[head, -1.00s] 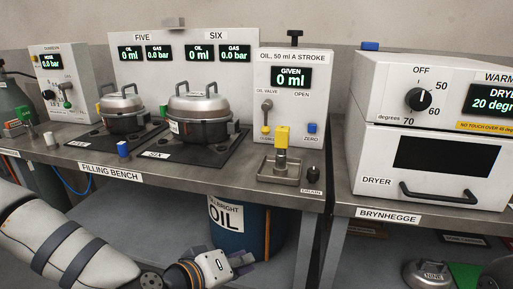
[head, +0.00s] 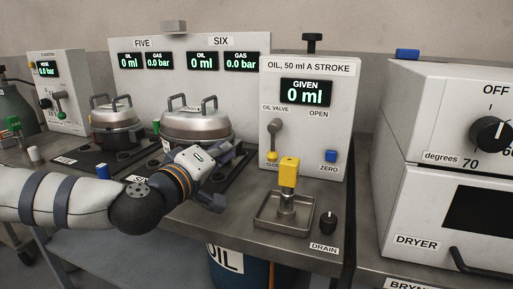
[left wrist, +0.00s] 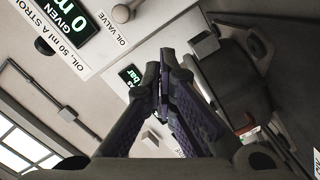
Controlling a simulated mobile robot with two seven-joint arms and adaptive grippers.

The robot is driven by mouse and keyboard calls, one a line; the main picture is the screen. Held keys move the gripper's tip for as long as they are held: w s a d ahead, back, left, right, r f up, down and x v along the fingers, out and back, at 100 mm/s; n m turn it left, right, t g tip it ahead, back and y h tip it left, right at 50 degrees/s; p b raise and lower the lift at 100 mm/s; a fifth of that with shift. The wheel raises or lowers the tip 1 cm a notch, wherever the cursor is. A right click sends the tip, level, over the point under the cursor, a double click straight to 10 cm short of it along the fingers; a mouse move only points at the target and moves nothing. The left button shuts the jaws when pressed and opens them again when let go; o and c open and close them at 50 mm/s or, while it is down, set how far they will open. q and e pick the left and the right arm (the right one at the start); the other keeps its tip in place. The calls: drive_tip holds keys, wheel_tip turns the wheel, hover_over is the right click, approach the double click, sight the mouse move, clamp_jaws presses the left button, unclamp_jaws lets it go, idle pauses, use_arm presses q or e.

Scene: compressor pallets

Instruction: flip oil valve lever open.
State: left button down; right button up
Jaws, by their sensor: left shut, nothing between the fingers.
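The oil valve lever (head: 274,137) is a grey lever on the front of the white oil unit (head: 330,135). It hangs down, with a yellow end or button over the partly readable "CLOSED" label; "OPEN" is printed to the upper right. My left gripper (head: 222,178) is in front of the bench's pots, left of and below the lever, apart from it. In the left wrist view its fingers (left wrist: 161,82) meet and hold nothing; a grey part by the "OIL VALVE" label (left wrist: 110,28) appears at the top. My right gripper is not in view.
A yellow-topped fitting (head: 288,172) stands in a metal tray (head: 262,222) below the lever. A black drain knob (head: 327,222) and blue zero button (head: 330,156) are to the right. Pots (head: 197,126) stand behind my left arm. A dryer (head: 425,215) is at the far right.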

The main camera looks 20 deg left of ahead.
sight(274, 141)
use_arm(q)
drive_tip(key=w+d, duration=0.1)
drive_tip(key=w, duration=0.2)
drive_tip(key=w+d+f, duration=0.1)
drive_tip(key=w, duration=0.2)
drive_tip(key=w+d+f+b, duration=0.1)
drive_tip(key=w, duration=0.2)
drive_tip(key=shift+w+d+f, duration=0.1)
drive_tip(key=shift+w, duration=0.2)
drive_tip(key=shift+d+f, duration=0.25)
drive_tip(key=shift+d, duration=0.3)
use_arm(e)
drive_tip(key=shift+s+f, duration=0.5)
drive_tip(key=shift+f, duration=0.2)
